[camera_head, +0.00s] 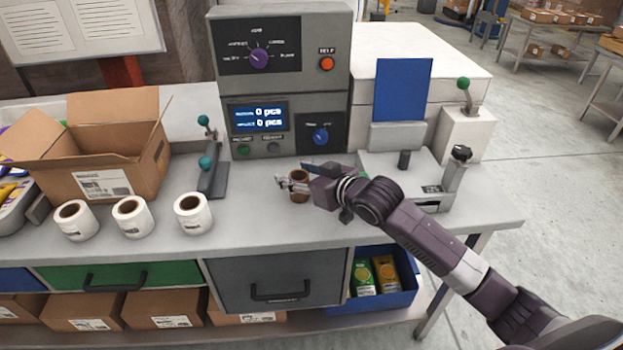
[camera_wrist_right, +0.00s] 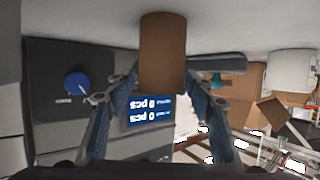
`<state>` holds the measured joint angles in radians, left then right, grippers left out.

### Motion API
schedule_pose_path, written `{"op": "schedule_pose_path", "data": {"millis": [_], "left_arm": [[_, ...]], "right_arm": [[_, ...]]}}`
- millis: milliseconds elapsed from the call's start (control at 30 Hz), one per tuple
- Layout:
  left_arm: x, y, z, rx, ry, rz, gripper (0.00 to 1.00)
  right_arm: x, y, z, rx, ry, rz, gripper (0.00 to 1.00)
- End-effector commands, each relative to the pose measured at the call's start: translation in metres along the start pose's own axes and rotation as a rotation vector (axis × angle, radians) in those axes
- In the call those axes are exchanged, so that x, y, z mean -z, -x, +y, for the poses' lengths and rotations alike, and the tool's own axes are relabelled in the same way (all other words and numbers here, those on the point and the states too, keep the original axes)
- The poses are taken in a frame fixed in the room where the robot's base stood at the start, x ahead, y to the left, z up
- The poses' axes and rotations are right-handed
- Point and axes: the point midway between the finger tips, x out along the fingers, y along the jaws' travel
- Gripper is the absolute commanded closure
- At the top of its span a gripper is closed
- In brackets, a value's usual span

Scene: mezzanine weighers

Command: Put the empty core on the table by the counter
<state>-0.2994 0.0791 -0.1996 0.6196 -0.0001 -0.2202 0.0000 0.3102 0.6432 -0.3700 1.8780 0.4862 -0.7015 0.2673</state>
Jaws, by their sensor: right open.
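The empty core (camera_head: 299,187), a short brown cardboard tube, stands upright on the grey table (camera_head: 262,222) in front of the counter (camera_head: 283,85), a grey machine with a display. My right gripper (camera_head: 292,183) is at the core, partly covering it in the head view. In the right wrist view the core (camera_wrist_right: 162,50) appears upside down, between the open fingers of my right gripper (camera_wrist_right: 163,88). I cannot tell whether a finger touches it. My left gripper is not in view.
Several white label rolls (camera_head: 193,214) stand to the left, near an open cardboard box (camera_head: 92,150). A lever device (camera_head: 211,168) stands between them and the counter. A label printer-like unit (camera_head: 405,165) is at right. Bare tabletop lies in front of the core.

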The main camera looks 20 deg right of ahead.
Motion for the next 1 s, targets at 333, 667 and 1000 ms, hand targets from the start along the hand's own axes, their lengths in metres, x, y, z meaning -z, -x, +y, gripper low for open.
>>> {"op": "schedule_pose_path", "data": {"millis": [333, 667, 1000], "left_arm": [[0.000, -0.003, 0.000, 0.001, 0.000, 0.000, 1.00], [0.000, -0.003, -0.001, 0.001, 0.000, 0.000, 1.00], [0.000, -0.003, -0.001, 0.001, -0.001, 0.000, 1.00]], "right_arm": [[-0.001, 0.058, 0.000, 0.000, 0.002, -0.001, 0.51], [0.000, 0.073, -0.001, 0.001, 0.000, 0.000, 0.51], [0.000, 0.072, -0.001, 0.001, 0.000, 0.000, 0.51]]}}
